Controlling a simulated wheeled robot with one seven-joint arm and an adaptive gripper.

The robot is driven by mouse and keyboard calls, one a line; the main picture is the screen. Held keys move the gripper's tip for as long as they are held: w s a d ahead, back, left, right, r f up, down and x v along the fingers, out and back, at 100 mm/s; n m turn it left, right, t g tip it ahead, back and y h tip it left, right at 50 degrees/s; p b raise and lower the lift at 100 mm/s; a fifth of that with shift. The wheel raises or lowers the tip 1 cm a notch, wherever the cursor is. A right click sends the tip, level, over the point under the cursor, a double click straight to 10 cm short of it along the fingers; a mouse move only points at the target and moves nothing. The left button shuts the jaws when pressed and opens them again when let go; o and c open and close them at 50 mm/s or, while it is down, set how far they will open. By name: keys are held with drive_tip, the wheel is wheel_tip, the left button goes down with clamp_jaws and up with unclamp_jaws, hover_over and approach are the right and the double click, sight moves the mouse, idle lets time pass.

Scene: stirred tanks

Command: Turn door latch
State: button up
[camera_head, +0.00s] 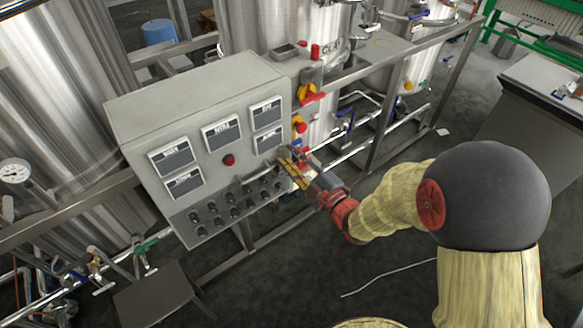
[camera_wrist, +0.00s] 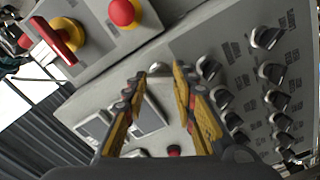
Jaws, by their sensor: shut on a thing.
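The door latch (camera_wrist: 158,69) appears as a small silver round piece on the grey cabinet front, between my fingertips in the wrist view. My gripper (camera_wrist: 159,75) has yellow-and-black fingers and is shut on this piece. In the head view my gripper (camera_head: 291,166) reaches the right edge of the cabinet (camera_head: 190,97) and hides the latch. The cabinet door appears closed. How far the latch is turned cannot be told.
Several dark knobs (camera_head: 234,212) sit low on the cabinet, close to my fingers. A red-handled yellow switch (camera_wrist: 57,40) and a red stop button (camera_wrist: 122,12) are beside the door. Steel pipes and frames (camera_head: 383,120) stand to the right. Dark floor is open below.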

drive_tip(key=n+b, duration=0.5)
drive_tip(key=b, duration=0.3)
drive_tip(key=shift+f+n, duration=0.15)
drive_tip(key=shift+n, duration=0.15)
drive_tip(key=o, duration=1.1)
drive_tip(key=v, duration=1.2)
